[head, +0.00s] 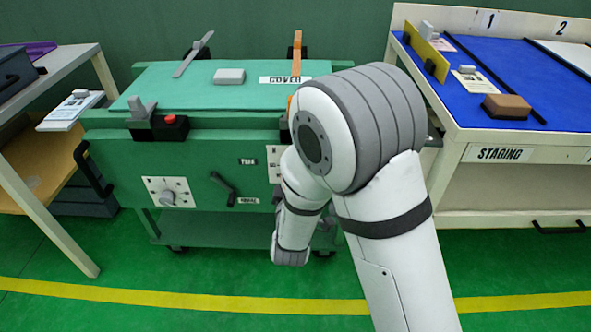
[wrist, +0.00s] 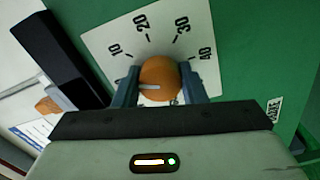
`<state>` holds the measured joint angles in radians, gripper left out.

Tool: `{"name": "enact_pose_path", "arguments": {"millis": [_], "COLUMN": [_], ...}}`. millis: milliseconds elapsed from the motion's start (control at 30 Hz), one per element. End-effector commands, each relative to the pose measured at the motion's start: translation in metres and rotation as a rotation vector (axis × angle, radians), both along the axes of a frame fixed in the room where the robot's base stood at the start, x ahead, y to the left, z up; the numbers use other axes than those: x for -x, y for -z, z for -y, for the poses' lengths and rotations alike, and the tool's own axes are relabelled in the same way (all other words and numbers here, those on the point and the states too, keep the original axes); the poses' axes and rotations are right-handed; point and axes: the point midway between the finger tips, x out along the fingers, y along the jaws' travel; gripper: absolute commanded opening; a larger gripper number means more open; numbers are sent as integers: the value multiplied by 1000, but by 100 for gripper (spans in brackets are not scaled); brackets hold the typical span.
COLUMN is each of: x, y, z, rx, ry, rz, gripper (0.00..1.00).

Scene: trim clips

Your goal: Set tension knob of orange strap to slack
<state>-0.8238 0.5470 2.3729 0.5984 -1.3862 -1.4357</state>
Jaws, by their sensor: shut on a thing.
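An orange knob (wrist: 160,74) sits on a white dial plate (wrist: 108,42) marked 10, 20, 30 and 40 in the wrist view. My gripper (wrist: 159,82) is shut on the knob, one finger on each side. A pale pointer line on the knob points left, below the 10 mark; the left finger hides the scale there. In the head view my arm covers the gripper and this knob, leaving only a strip of the plate (head: 273,163). The orange strap (head: 297,52) lies over the right part of the green cart's top (head: 150,83).
A second dial with a grey knob (head: 168,198) and a dark crank handle (head: 222,187) are on the cart front to the left. A red button (head: 170,119) and a grey strap (head: 194,54) sit above. A staging table (head: 468,135) stands at right.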

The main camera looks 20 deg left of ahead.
Motion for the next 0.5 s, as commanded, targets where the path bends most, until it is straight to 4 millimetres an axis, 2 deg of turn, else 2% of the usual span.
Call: {"name": "enact_pose_path", "arguments": {"millis": [200, 500], "x": [0, 0], "y": [-2, -2], "z": [-1, -1], "rx": [177, 346], "ry": [-2, -2], "rz": [42, 85], "gripper": [15, 15]}}
